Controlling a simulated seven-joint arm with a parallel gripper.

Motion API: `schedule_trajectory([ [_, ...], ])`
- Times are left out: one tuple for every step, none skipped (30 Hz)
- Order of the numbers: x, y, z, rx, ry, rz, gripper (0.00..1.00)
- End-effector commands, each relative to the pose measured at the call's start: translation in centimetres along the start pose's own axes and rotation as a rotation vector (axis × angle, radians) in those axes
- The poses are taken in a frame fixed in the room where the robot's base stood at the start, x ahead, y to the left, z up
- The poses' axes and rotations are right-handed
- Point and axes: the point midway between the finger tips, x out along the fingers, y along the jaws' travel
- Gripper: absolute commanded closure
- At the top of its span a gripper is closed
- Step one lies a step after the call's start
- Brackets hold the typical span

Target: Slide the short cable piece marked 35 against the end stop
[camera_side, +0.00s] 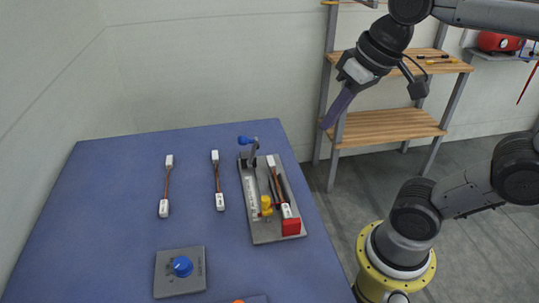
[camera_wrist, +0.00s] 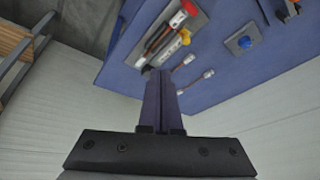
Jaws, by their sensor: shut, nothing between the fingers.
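My gripper (camera_side: 327,124) is shut and empty, in the air right of the table and above its far edge; its fingers also show in the wrist view (camera_wrist: 160,80). Three short brown cable pieces with white end caps are in view. One (camera_side: 278,187) lies lengthwise on the grey fixture (camera_side: 265,236), its near cap by a red block (camera_side: 291,227), which looks like the end stop. I cannot tell whether they touch. The other pieces, a left one (camera_side: 167,186) and a middle one (camera_side: 217,180), lie on the table. The cap markings are too small to read.
The fixture carries a blue-handled clamp (camera_side: 248,141) at its far end and a yellow part (camera_side: 266,204). A grey plate with a blue knob (camera_side: 182,266) sits nearer on the blue table (camera_side: 110,220). A wooden shelf rack (camera_side: 385,126) stands behind my gripper.

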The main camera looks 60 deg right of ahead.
Motion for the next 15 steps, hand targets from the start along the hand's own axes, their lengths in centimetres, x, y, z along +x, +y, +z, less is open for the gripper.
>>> schedule_trajectory([
  [-0.2,-0.2,-1.8,0.039,-0.032,0.006,1.0],
  [-0.3,-0.3,-2.8,0.062,-0.051,0.008,1.0],
  [-0.4,-0.3,-4.2,0.092,-0.075,0.013,1.0],
  [-0.4,-0.4,-5.2,0.116,-0.095,0.017,1.0],
  [-0.3,-0.3,-6.2,0.138,-0.114,0.021,1.0],
  [0.0,-0.3,-7.6,0.169,-0.14,0.027,1.0],
  [0.3,-0.2,-8.6,0.19,-0.16,0.031,1.0],
  [0.6,-0.1,-9.6,0.214,-0.18,0.036,1.0],
  [1.1,0.1,-11.0,0.241,-0.206,0.041,1.0],
  [1.6,0.3,-11.9,0.263,-0.225,0.045,1.0],
  [2.2,0.5,-12.9,0.284,-0.245,0.05,1.0],
  [2.9,0.8,-14.1,0.31,-0.27,0.056,1.0],
  [3.6,1.1,-14.9,0.331,-0.29,0.061,1.0],
  [4.3,1.5,-15.8,0.351,-0.31,0.066,1.0],
  [5.4,1.9,-16.8,0.376,-0.336,0.072,1.0],
])
